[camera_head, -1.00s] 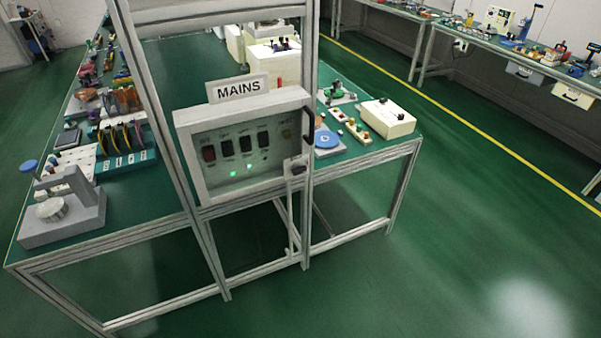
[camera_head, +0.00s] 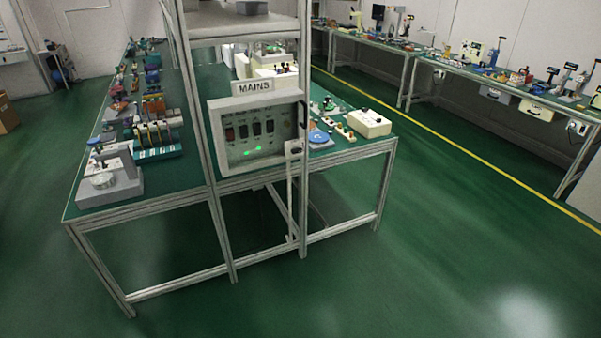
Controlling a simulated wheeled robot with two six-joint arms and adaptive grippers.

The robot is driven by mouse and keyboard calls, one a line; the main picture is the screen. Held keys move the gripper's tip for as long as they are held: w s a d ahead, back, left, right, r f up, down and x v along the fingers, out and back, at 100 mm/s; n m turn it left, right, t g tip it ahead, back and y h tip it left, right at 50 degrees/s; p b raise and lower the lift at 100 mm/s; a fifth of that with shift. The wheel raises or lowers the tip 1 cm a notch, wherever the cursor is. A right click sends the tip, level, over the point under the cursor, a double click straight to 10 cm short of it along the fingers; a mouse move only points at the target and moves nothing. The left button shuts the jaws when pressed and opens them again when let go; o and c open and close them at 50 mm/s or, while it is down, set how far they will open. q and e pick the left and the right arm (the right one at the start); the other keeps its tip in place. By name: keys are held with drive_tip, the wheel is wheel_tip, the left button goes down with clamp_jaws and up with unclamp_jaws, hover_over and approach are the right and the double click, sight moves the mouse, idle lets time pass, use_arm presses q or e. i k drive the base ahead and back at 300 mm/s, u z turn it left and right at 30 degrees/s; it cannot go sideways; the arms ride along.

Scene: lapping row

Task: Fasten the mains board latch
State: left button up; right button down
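The mains board (camera_head: 258,131) is a pale grey box under a white MAINS sign (camera_head: 254,87), fixed to the metal frame at the end of the bench. Its front shows a row of dark switches (camera_head: 257,128) and green lights (camera_head: 252,151). A black handle (camera_head: 302,115) stands at its right edge. A small grey latch-like part (camera_head: 294,148) sits at the lower right on the post; whether it is fastened is too small to tell. Neither of my grippers is in view.
The green-topped bench (camera_head: 165,190) carries a grey machine (camera_head: 108,180) at left and a cream box (camera_head: 369,123) at right. Open green floor (camera_head: 430,240) lies in front and to the right. Another bench (camera_head: 470,75) runs along the back wall beyond a yellow line (camera_head: 480,152).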

sight(295, 150)
drive_tip(key=z, duration=1.15)
drive_tip(key=i, duration=1.3)
drive_tip(key=z, duration=0.05)
